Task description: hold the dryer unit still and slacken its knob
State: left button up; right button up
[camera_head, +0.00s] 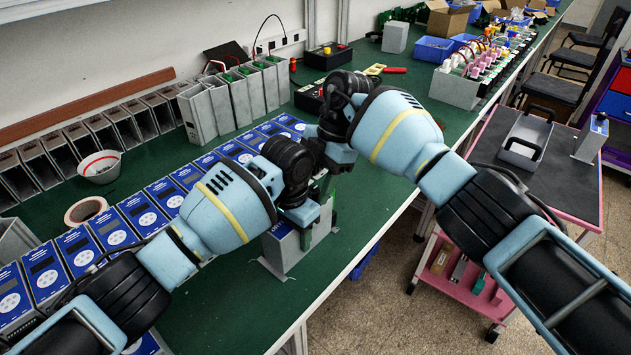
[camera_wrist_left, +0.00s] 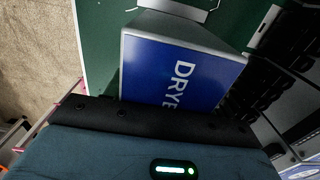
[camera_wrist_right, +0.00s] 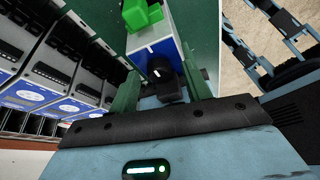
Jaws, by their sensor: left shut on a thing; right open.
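The dryer unit (camera_head: 288,250) is a grey box with a blue label, standing near the front edge of the green bench. Its "DRYE..." lettering shows in the left wrist view (camera_wrist_left: 180,75). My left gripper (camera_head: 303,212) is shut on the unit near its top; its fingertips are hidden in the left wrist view. My right gripper (camera_head: 328,188) is open above and beside the unit. In the right wrist view its green fingers (camera_wrist_right: 160,90) stand on either side of the black knob (camera_wrist_right: 160,74), which has a white mark. Whether they touch it is unclear.
A row of blue-faced units (camera_head: 145,212) lies to the left, with open grey housings (camera_head: 85,145) behind. A tape roll (camera_head: 86,210) and a white bowl (camera_head: 99,166) are among them. A pink-edged cart (camera_head: 480,290) stands right.

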jog(key=c, duration=1)
jog(key=shift+a+n+g+h, duration=0.1)
jog(key=shift+n+g+h, duration=0.35)
jog(key=shift+n, duration=1.05)
jog(key=shift+r, duration=0.1)
jog(key=o, duration=1)
